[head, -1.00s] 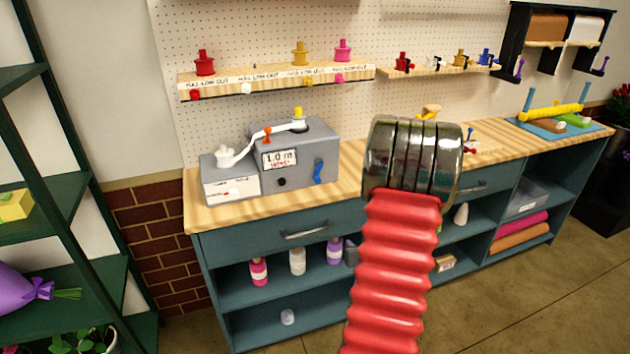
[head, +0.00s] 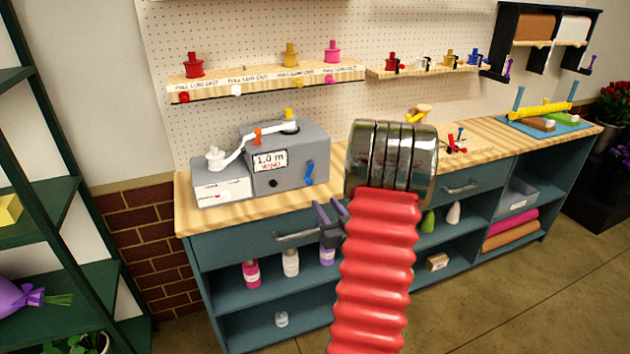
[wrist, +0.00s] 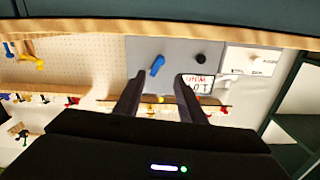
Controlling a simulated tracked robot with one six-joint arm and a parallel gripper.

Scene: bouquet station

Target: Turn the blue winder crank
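The blue winder crank (head: 309,173) sits on the front face of the grey winder box (head: 318,140), right of the black knob (head: 273,184) and below the "1.0 m" display (head: 270,161). The crank hangs slightly tilted. It also shows in the inverted wrist view (wrist: 157,66), ahead of my fingers and roughly between them. My gripper (wrist: 157,95) is open and empty, its two dark fingers apart. In the head view, my gripper (head: 328,218) is in front of the counter edge, below the crank and apart from it. My red arm hides part of the counter.
A white ribbon (head: 258,140) runs from the low spool box (head: 222,190) to the winder's top. A shelf of spools (head: 265,82) hangs above. The drawer handle (head: 296,236) is close to my gripper. A green rack (head: 55,190) stands at left.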

